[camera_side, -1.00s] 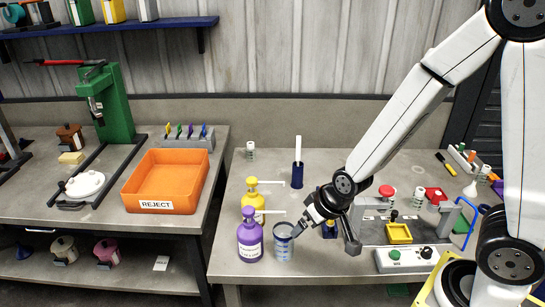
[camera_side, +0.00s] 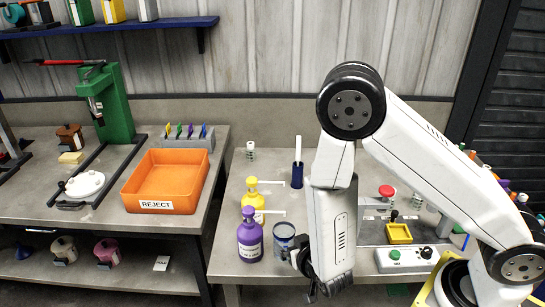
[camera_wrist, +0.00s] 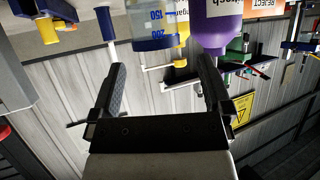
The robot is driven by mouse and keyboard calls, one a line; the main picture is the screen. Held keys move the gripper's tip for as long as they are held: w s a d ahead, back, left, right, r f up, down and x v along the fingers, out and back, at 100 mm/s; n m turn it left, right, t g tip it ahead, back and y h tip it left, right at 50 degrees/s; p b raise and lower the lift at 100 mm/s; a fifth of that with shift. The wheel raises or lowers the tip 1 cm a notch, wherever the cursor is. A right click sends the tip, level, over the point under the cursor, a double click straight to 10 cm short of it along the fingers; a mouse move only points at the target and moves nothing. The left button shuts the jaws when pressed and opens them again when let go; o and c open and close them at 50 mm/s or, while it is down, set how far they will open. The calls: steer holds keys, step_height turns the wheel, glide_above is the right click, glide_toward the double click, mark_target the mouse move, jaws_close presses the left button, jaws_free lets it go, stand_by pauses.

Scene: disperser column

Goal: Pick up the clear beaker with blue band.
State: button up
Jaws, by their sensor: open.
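The clear beaker (camera_side: 284,237) with a blue band stands upright on the right bench near its front edge, just right of the purple bottle (camera_side: 250,238). My gripper (camera_side: 300,261) is low beside the beaker's right side, partly hidden by my own wrist. In the wrist view my gripper (camera_wrist: 160,67) has its two fingers spread with nothing between them. The beaker (camera_wrist: 155,32) shows beyond the fingertips, in line with the gap, with blue volume marks. Whether a finger touches it cannot be told.
The purple bottle (camera_wrist: 216,28) is close to the beaker. A yellow bottle (camera_side: 252,200) stands behind. A control box (camera_side: 405,258) and fixture with a yellow block (camera_side: 398,233) lie to the right. The orange reject bin (camera_side: 168,182) is on the left bench.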

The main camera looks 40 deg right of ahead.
mark_target(288, 237)
steer(key=shift+s+d+t, duration=0.1)
steer(key=shift+s+t, duration=0.15)
steer(key=shift+t, duration=0.05)
steer(key=shift+w, duration=0.1)
steer(key=shift+x, duration=1.25)
steer(key=shift+d+f, duration=0.1)
steer(key=shift+x, duration=2.55)
steer(key=shift+d, duration=0.15)
